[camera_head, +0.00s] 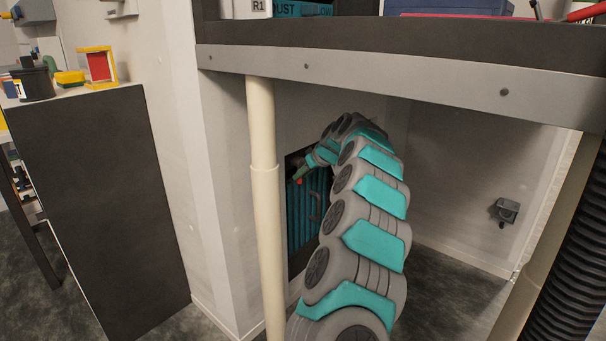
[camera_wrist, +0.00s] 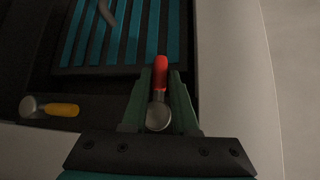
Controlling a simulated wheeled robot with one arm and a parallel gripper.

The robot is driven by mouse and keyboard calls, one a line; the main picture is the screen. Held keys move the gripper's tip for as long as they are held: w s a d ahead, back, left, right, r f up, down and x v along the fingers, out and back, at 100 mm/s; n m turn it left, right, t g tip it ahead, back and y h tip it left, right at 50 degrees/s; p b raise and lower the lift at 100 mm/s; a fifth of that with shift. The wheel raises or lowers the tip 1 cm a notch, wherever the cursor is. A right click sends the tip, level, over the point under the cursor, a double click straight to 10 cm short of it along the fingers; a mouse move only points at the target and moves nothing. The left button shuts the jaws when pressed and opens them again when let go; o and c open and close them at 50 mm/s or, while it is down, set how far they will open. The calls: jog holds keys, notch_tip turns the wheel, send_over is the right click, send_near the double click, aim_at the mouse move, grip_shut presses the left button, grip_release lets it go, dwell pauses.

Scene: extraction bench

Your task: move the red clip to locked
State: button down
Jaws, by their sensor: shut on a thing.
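The red clip (camera_wrist: 160,72) is a red-handled lever on a round grey metal pivot (camera_wrist: 158,117). In the wrist view it points up the picture, its red tip reaching the edge of the teal slatted panel (camera_wrist: 110,35). My gripper (camera_wrist: 160,82) has its two green fingers on either side of the clip and is shut on it. In the head view a small spot of red (camera_head: 299,181) shows by my gripper (camera_head: 303,174), at the teal panel (camera_head: 305,210) under the bench. Most of the clip is hidden there.
A yellow clip (camera_wrist: 62,110) on a round pivot lies sideways at the left in the wrist view. A grey curved handle (camera_wrist: 108,12) is on the panel. In the head view a cream post (camera_head: 264,200) stands left of my arm, and the bench edge (camera_head: 400,72) runs above.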

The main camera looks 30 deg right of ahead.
jog(key=c, duration=0.7)
grip_release()
jog(key=v, duration=0.7)
jog(key=shift+s+r, duration=0.25)
